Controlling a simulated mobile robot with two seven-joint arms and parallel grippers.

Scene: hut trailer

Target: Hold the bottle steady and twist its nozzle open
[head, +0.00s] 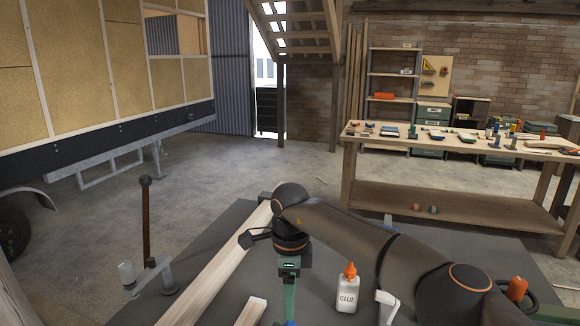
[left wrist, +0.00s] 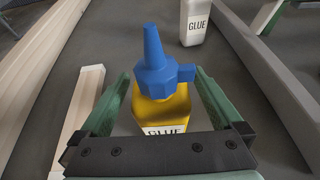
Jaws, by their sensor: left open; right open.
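A yellow glue bottle (left wrist: 163,108) with a blue nozzle (left wrist: 155,68) stands upright in the left wrist view. My left gripper (left wrist: 161,76) is open, with a green finger on either side of the bottle. A gap shows beside the bottle, and its lower part is hidden by the gripper's black mount. In the head view, only a blue tip, likely the nozzle (head: 290,322), shows at the bottom edge. My right gripper (head: 289,292) points down just above that tip. It is open, seen edge-on, and appears empty.
A white glue bottle with an orange cap (head: 348,290) stands to the right; its body also shows in the left wrist view (left wrist: 195,22). Pale timber beams (head: 225,265) and a short wood block (head: 252,312) lie to the left. A workbench (head: 460,145) with tools stands behind.

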